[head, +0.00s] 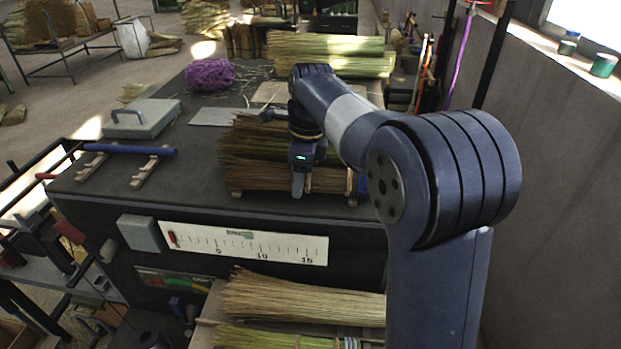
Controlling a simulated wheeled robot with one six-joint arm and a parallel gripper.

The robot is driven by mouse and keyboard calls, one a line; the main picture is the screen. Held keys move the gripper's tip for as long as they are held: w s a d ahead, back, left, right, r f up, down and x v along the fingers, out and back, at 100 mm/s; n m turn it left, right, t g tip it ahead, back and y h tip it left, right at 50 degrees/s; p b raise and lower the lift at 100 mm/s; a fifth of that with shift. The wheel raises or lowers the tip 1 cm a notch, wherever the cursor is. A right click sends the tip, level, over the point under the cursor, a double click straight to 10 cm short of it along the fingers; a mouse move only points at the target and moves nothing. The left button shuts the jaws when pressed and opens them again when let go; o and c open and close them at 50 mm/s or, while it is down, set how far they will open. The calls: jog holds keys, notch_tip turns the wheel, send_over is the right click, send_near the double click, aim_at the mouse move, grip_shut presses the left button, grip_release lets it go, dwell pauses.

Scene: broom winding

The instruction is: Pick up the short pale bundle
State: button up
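My gripper (299,182) hangs over the front of a stack of straw bundles (262,165) on the dark bench. One finger points down in front of the stack. The arm and gripper body cover the stack's right part, and I cannot tell whether the fingers are apart or closed on straw. The stack mixes brown, greenish and paler layers lying sideways. I cannot tell for sure which bundle is the short pale one. A pale straw bundle (300,297) lies on a lower shelf in front of the bench, its right end hidden by my arm.
Longer pale green bundles (325,45) lie at the back. Purple twine (209,74), a grey box with a handle (143,118) and a blue rod (130,150) on wooden rests are on the bench's left. A wall (560,160) stands at right.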

jog(key=c, duration=0.6)
jog(key=shift+r, duration=0.15)
